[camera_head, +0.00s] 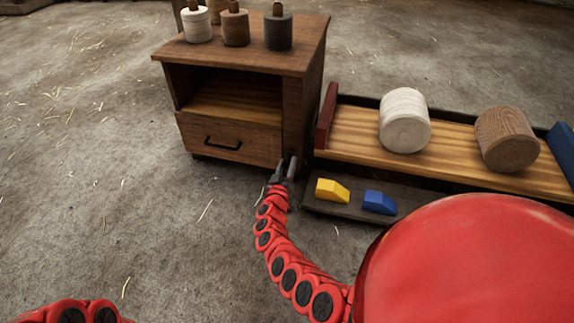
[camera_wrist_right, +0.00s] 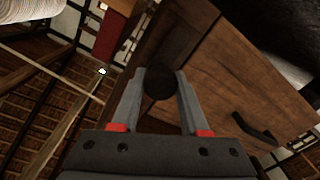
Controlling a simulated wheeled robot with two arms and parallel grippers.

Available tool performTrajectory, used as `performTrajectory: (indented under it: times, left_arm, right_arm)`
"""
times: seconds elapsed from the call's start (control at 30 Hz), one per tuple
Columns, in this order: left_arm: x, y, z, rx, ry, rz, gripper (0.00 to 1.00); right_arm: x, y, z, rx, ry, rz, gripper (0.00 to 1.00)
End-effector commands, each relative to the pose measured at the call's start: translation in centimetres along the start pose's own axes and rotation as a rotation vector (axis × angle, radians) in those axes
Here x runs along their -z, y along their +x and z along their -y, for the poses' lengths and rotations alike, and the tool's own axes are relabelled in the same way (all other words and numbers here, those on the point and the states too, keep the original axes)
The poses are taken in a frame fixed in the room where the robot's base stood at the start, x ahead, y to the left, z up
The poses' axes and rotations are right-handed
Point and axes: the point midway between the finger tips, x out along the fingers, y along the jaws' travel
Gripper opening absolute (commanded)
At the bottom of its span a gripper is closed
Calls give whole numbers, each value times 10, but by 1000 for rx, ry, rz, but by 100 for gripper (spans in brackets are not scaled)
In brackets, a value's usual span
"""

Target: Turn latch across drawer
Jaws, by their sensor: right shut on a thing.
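The wooden cabinet (camera_head: 300,105) has an open shelf above a drawer (camera_head: 225,138), whose front looks closed. A black bar handle (camera_head: 222,144) is on the drawer; the handle also shows in the right wrist view (camera_wrist_right: 254,130). My right gripper (camera_head: 284,168) is at the cabinet's front right corner, beside the drawer. In the right wrist view its fingers are shut on a dark round knob (camera_wrist_right: 160,83), which looks like the latch. The rest of the latch is hidden, so I cannot tell its angle. My left gripper is out of view.
Spools (camera_head: 278,28) stand on the cabinet top. To the right, a wooden rack (camera_head: 355,132) holds a white roll (camera_head: 404,122) and a brown roll (camera_head: 506,140). A yellow block (camera_head: 332,190) and a blue block (camera_head: 379,202) sit low in front. Floor left of the cabinet is clear.

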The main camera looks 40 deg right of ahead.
Motion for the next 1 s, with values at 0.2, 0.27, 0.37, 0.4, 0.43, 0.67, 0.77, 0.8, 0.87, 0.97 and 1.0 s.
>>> performTrajectory:
  times: [0.2, 0.27, 0.37, 0.4, 0.43, 0.67, 0.77, 0.8, 0.87, 0.97, 1.0]
  left_arm:
    - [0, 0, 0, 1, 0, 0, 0]
    - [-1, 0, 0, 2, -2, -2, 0]
    - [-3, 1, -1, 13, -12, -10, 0]
    - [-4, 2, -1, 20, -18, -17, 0]
    - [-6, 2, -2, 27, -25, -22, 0]
    - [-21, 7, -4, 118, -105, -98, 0]
    - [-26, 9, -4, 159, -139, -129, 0]
    - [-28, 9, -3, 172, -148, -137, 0]
    - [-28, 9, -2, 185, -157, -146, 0]
    - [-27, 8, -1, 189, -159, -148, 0]
    - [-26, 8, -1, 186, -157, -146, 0]
  right_arm:
    - [0, 0, 0, 1, 0, 0, 0]
    - [1, 0, 0, 1, 2, -1, 0]
    - [2, 0, 0, 2, 13, -3, 0]
    - [4, 0, 0, 3, 22, -4, 0]
    - [4, 0, 0, 3, 30, -5, 0]
    - [7, 0, 0, 3, 148, -10, 0]
    - [6, -1, 0, 1, 228, -14, 0]
    - [4, -1, 0, -1, 263, -13, 0]
    - [3, -1, 1, -2, 321, -16, 0]
    - [0, 0, 0, -7, 417, -19, 0]
    - [-1, 0, 0, -9, 456, -21, 0]
